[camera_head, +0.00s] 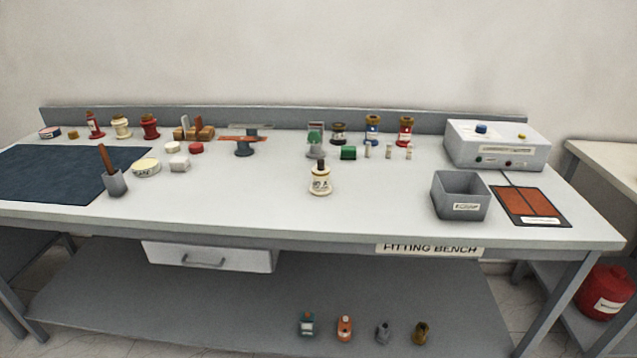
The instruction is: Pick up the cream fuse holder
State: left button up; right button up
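I cannot tell for sure which item is the cream fuse holder. A small cream block (172,147) lies left of centre on the bench, beside a small red block (196,148). A whiter block (180,163) lies just in front of them. A cream ribbed bushing (320,183) with a dark top stands upright alone at mid-bench. Another cream bushing (121,128) stands at the back left. Several small pale cylinders, one of them the leftmost (367,151), stand right of a green block (348,153). Neither of my grippers is in view.
The fitting bench (270,210) has bare room at its front middle. A grey open bin (460,198) and an orange pad (529,203) are at the right, before a white instrument box (497,147). A brush pot (116,184) and dark mat (65,172) are left.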

aim_at(320, 186)
jog(key=j+u, duration=0.35)
jog(key=j, duration=0.35)
jog(key=j+u, duration=0.3)
jog(key=j, duration=0.35)
jog(key=i+j+u, duration=0.15)
jog(key=j+u, duration=0.2)
jog(key=j, duration=0.3)
